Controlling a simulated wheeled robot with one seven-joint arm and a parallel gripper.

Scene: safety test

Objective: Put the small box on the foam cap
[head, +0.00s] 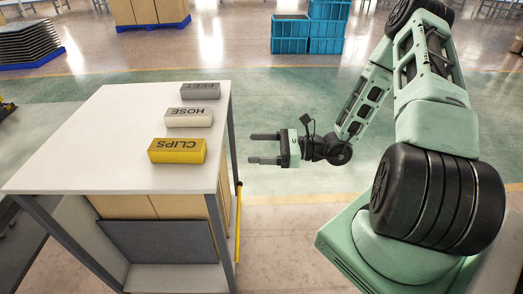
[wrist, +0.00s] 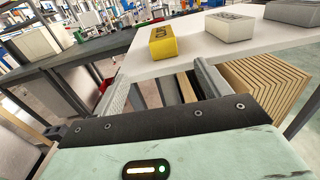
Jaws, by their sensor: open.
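The wrist view shows the yellow block (wrist: 163,42), the white block (wrist: 230,25) and part of the grey block (wrist: 295,11). I cannot tell which, if any, is the small box, and I make out no foam cap. My gripper (head: 250,148) is open and empty, just right of the table, its fingers pointing at the table's right edge.
Brown cardboard (head: 152,206) sits below the tabletop, behind a dark panel (head: 158,242). A yellow upright bar (head: 238,222) stands by the table's right side. Blue crates (head: 290,34) and a pallet with cartons (head: 148,12) are farther back. The tabletop left of the blocks is clear.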

